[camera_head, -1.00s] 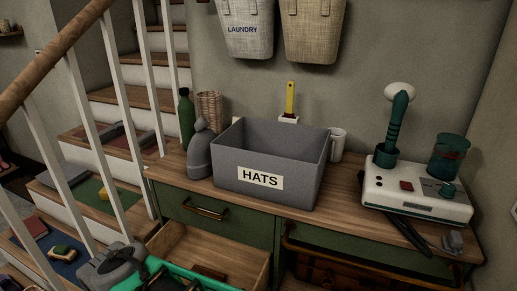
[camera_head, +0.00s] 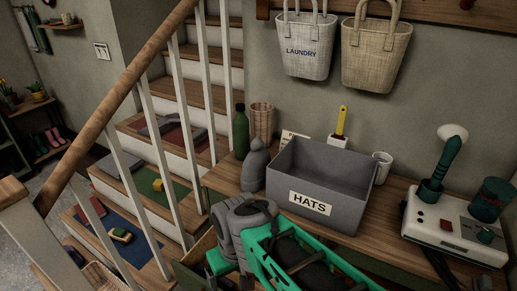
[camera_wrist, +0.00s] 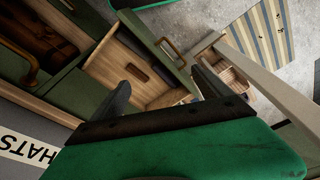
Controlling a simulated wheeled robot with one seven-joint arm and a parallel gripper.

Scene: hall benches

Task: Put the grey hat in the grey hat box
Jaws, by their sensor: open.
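The grey hat box (camera_head: 350,211), labelled HATS, stands open on the wooden bench top; the part of its inside that shows is empty. Its label also shows at the lower left of the wrist view (camera_wrist: 30,152). I cannot pick out a grey hat for certain. A grey rounded, bottle-like thing (camera_head: 253,172) stands just left of the box. My gripper (camera_wrist: 165,92) is open, with nothing between its fingers, above an open wooden drawer in the wrist view. In the head view my arm covers the bench front, and my fingertips are hidden.
The open drawer (camera_wrist: 155,82) holds a dark flat thing. A green bottle (camera_head: 241,134), a wicker cup (camera_head: 261,122), a white mug (camera_head: 382,167) and a white appliance (camera_head: 452,232) stand around the box. The stair railing (camera_head: 157,150) rises at left; cloths lie on the steps.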

